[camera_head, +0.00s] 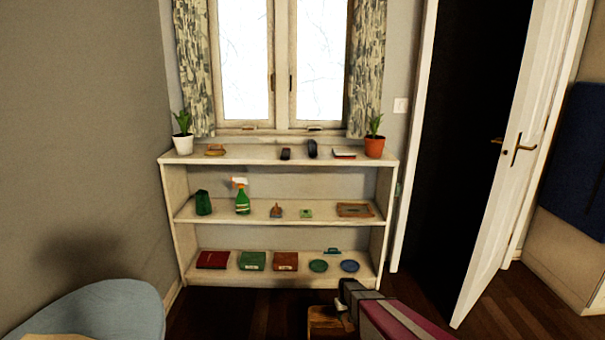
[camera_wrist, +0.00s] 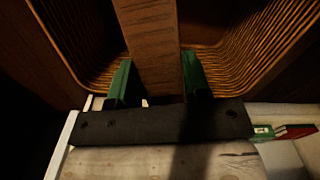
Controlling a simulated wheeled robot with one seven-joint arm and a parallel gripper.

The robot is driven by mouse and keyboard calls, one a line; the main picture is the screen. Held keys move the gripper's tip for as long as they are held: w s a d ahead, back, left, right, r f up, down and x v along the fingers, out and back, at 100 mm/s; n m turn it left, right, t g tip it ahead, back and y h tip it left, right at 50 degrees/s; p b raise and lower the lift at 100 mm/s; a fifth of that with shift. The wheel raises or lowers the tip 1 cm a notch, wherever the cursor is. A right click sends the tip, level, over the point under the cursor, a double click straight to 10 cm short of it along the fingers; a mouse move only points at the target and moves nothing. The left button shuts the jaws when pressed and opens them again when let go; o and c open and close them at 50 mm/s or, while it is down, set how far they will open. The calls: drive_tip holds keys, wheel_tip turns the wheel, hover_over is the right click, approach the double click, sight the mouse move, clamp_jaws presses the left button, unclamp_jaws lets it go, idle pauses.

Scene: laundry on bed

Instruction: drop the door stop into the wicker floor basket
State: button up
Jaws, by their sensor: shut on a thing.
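My gripper (camera_wrist: 157,78) is shut on the door stop (camera_wrist: 152,40), a brown wooden block between two green fingers in the wrist view. The wicker floor basket (camera_wrist: 255,40) shows its woven walls on both sides of the block, so the block is over or within the basket's opening; its exact height is hard to tell. In the head view, the end of my arm (camera_head: 352,297) is low at the bottom centre, beside a tan rim that looks like the basket (camera_head: 320,322). The door stop cannot be made out there.
A white shelf unit (camera_head: 280,232) stands behind, holding books, bowls, a spray bottle (camera_head: 242,198) and plants. An open white door (camera_head: 510,150) is at the right. A blue rounded seat or chair (camera_head: 100,310) is at the lower left. Dark wooden floor lies between.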

drive_tip(key=o, duration=1)
drive_tip(key=shift+r, duration=0.1)
